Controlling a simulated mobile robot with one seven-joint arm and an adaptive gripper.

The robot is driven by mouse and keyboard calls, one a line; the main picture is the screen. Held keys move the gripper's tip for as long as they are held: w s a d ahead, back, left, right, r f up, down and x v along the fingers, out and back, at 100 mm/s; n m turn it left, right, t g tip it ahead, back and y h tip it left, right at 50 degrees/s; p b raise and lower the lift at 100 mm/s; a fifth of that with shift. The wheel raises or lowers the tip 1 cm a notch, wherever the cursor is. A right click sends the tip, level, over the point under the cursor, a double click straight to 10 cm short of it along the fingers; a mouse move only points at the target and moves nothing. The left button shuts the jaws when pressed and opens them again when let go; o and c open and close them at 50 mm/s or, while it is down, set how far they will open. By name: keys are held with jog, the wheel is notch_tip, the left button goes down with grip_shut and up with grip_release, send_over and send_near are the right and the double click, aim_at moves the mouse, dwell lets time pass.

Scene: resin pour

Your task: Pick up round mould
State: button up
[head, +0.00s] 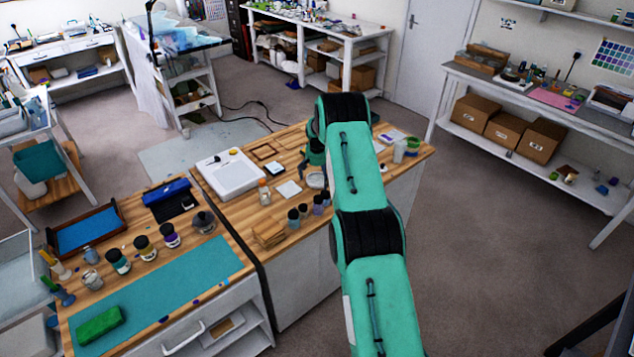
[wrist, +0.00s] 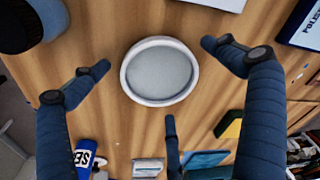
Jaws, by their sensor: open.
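The round mould (wrist: 129,80), a shallow round dish with a pale rim and grey inside, lies on the wooden worktop in the wrist view. In the head view the round mould (head: 315,181) shows beside my arm, partly hidden. My gripper (wrist: 156,72) is open above it. In the wrist view one dark blue finger is to the left of the mould, one to the right, and one below it. No finger visibly grips it, and the height of the fingertips above the wood cannot be told.
A dark round object (wrist: 20,25) is at upper left. In the head view several small bottles (head: 293,218) and a white tray (head: 233,174) stand left of my arm.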

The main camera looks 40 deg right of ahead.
aim_at(317, 181)
jog(key=c, duration=1.3)
jog(key=shift+o, duration=0.2)
jog(key=shift+r, duration=0.15)
notch_tip(317, 181, up, 10)
